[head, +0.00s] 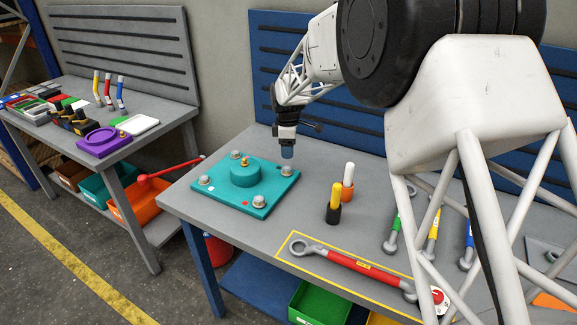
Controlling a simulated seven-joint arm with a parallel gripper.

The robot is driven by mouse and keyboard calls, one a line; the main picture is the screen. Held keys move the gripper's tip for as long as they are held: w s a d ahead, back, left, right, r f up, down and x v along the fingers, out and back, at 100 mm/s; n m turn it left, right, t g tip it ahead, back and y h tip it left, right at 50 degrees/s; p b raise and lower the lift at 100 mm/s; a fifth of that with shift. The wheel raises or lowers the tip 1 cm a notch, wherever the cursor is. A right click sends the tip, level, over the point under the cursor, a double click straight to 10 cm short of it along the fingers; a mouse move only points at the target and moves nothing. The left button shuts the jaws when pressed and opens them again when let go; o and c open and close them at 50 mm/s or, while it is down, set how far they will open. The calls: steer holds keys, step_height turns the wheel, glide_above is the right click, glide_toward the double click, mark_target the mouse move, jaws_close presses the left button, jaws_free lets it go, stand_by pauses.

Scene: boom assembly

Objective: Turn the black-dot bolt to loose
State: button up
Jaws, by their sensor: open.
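A teal plate (226,199) with a raised round hub lies on the near left of the grey bench. Silver bolts sit at its corners: a left bolt (204,180), a front bolt (258,201) and a right bolt (287,171). A small gold fitting (245,162) stands at the hub. Small red and pale marks show on the plate's front face; I cannot tell which bolt has the black dot. My gripper (287,153) points down above the right bolt, apart from it. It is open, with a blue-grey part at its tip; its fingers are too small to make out.
A yellow-topped black holder (334,205) and a white-and-orange one (348,182) stand right of the plate. A red torque wrench (352,263) lies in a yellow outline at the front. Coloured wrenches (432,238) lie farther right. A blue pegboard rises behind.

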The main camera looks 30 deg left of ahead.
mark_target(288, 167)
steer(key=m, duration=1.5)
steer(key=shift+w, duration=0.1)
steer(key=m, duration=0.6)
steer(key=shift+m, duration=0.4)
steer(key=m, duration=0.7)
steer(key=shift+r, duration=0.1)
steer(key=shift+f, duration=3.95)
